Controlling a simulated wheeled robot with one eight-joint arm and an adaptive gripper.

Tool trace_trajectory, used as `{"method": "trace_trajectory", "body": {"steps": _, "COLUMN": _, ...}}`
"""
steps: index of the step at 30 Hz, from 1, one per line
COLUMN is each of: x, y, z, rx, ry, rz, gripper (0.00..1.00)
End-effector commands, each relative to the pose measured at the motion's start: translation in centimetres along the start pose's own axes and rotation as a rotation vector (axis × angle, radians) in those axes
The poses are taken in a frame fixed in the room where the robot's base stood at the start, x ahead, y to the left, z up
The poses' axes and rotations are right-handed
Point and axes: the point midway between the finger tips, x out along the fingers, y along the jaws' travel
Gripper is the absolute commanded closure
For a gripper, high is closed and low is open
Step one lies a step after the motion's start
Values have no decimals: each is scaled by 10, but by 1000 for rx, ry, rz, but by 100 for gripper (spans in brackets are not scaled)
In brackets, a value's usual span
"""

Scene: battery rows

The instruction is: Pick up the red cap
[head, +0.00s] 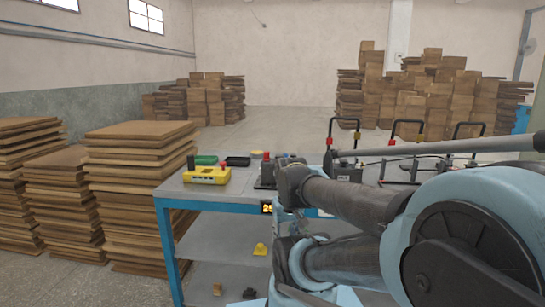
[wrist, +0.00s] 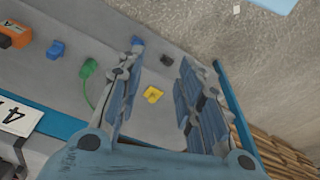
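I cannot make out a red cap for certain. In the head view a small red part (head: 267,156) shows on top of a dark upright piece on the table, beside my arm. Another small red part (head: 223,165) sits on a yellow device (head: 206,175). No red cap shows in the wrist view. My gripper (wrist: 163,60) is open, its two blue-grey fingers apart with nothing held between them. Behind the gap lie a yellow piece (wrist: 153,94) and a small dark piece (wrist: 167,60) on a grey surface. My gripper cannot be made out in the head view.
The table (head: 183,190) has a blue frame and lower shelves. Stacked boards (head: 140,165) stand close on the left. Black-handled batteries (head: 347,172) are partly behind my arm.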

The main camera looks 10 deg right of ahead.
Motion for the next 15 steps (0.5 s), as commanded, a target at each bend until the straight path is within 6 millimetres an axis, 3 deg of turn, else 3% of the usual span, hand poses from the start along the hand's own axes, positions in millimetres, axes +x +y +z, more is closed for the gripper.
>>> {"method": "trace_trajectory", "body": {"steps": 5, "x": 0, "y": 0, "z": 0, "rx": 0, "ry": 0, "rz": 0, "gripper": 67}}
{"method": "trace_trajectory", "body": {"steps": 7, "x": 0, "y": 0, "z": 0, "rx": 0, "ry": 0, "rz": 0, "gripper": 58}}
{"method": "trace_trajectory", "body": {"steps": 10, "x": -10, "y": 0, "z": 5, "rx": 16, "ry": 9, "rz": -3, "gripper": 56}}
{"method": "trace_trajectory", "body": {"steps": 15, "x": -40, "y": -1, "z": -23, "rx": 133, "ry": -12, "rz": -25, "gripper": 56}}
